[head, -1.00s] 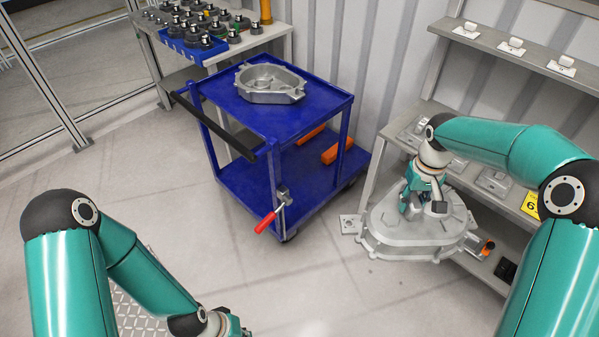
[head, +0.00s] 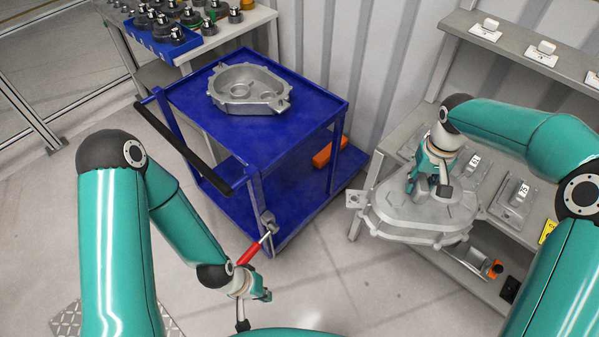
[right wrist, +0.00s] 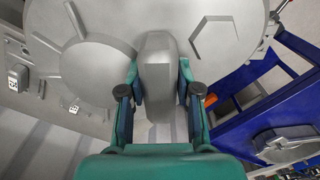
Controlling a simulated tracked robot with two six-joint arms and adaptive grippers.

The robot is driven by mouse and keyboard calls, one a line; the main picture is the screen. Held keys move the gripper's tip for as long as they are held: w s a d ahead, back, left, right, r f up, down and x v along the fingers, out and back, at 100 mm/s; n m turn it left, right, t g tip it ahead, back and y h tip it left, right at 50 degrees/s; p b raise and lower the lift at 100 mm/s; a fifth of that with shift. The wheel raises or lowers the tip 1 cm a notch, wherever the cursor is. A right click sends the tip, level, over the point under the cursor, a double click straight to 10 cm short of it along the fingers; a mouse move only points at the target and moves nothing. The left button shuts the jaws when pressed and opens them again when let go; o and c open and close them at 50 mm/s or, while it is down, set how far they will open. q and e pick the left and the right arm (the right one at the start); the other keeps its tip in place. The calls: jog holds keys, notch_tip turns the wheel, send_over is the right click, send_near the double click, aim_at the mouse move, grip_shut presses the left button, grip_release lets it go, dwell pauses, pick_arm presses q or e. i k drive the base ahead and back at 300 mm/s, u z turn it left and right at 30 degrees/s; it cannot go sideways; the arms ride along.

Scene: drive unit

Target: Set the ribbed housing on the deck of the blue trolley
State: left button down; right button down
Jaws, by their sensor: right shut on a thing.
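The ribbed housing (head: 405,215), a wide grey casting with a flanged edge, hangs from my right gripper (head: 428,188) at the right, in front of the shelf. In the right wrist view the fingers (right wrist: 160,100) are shut on a raised rib of the housing (right wrist: 95,75). The blue trolley (head: 310,108) stands at the centre, left of the held housing and apart from it. An open grey casting (head: 248,90) sits on its upper deck.
The trolley has a black handle (head: 185,145) and a red-handled tool (head: 253,249) at its front corner. An orange item (head: 322,155) lies on its lower deck. A grey shelf (head: 470,165) with small parts stands at right. The upper deck's right part is clear.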

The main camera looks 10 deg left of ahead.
aim_at(273, 190)
jog(key=u, duration=0.1)
jog(key=i, duration=0.6)
jog(key=u, duration=0.6)
